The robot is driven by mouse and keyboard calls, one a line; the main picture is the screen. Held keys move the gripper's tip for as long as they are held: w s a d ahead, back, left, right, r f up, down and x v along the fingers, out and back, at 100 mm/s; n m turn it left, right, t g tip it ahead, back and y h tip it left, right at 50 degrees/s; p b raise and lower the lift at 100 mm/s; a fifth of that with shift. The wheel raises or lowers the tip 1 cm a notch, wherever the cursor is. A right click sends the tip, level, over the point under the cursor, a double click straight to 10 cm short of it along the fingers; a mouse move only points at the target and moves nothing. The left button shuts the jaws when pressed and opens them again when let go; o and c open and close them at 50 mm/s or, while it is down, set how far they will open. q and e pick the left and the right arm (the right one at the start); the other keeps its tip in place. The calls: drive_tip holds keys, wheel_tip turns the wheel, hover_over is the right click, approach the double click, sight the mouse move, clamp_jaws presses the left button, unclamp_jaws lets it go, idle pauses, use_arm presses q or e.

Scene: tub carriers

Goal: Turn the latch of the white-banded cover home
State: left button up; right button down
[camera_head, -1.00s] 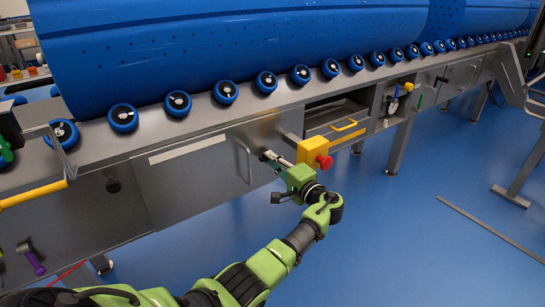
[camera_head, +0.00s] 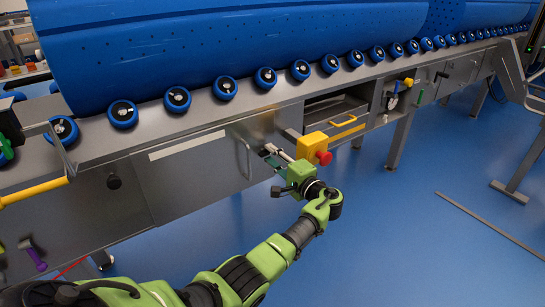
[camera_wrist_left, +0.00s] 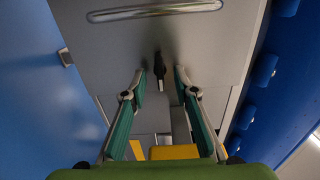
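The white-banded cover (camera_head: 200,170) is a grey panel in the side of the metal frame, with a white strip (camera_head: 187,146) along its upper part and a bar handle (camera_head: 245,160) near its right end. A small black latch (camera_wrist_left: 159,70) shows upright in the left wrist view, on the grey panel. In the head view my gripper hides it. My left gripper (camera_head: 266,154) is at the cover's right end. In the left wrist view its two fingers (camera_wrist_left: 159,76) are apart, one on each side of the latch, with gaps visible. My right gripper is not in view.
A yellow box with a red button (camera_head: 313,148) sits just right of my left gripper. An open bay with a yellow handle (camera_head: 343,122) is beyond it. Blue rollers (camera_head: 265,79) line the frame's top under a large blue drum (camera_head: 240,45). The blue floor at right is mostly clear.

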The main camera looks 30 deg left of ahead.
use_arm(q)
drive_tip(key=v, duration=1.2)
